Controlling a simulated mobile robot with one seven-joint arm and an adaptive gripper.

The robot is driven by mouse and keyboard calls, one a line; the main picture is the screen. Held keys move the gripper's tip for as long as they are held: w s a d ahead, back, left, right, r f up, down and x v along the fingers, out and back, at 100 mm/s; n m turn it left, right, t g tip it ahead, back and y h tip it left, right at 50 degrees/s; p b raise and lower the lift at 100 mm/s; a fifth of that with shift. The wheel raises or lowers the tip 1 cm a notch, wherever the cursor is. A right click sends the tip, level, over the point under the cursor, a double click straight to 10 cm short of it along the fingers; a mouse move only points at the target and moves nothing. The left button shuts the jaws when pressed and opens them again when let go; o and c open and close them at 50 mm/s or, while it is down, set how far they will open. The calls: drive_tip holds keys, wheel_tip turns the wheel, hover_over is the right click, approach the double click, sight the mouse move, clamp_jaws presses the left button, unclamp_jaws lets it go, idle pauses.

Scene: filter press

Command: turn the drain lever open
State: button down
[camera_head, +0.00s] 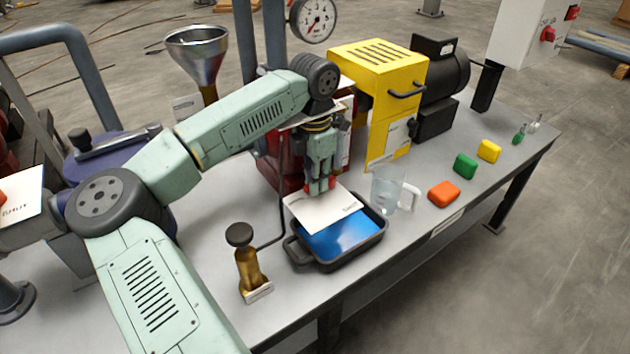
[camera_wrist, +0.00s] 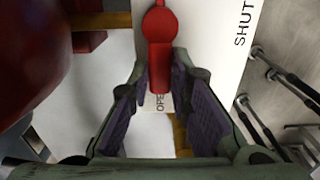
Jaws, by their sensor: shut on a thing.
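The drain lever is red with a round hub and a straight handle (camera_wrist: 160,62), seen in the wrist view. My gripper (camera_wrist: 161,82) is shut on the handle, one dark-padded finger on each side. The handle points from its hub down the picture, toward a partly covered label reading "OPE". A white plate (camera_wrist: 205,45) beside the lever carries the word "SHUT" at right. In the head view my gripper (camera_head: 322,185) points down at the front of the red press body, with bits of red at its fingertips. Most of the lever is hidden there.
A black tray (camera_head: 375,247) with blue inside stands below my gripper, partly under a white sign (camera_head: 320,211). A clear jug (camera_head: 386,190) is right of it. A brass valve (camera_head: 247,268) with a black knob stands to the left. A yellow housing (camera_head: 378,72) stands behind.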

idle(0.3)
drive_tip(key=c, duration=1.5)
unclamp_jaws()
wheel_tip(320, 180, up, 12)
drive_tip(key=shift+r, duration=0.1)
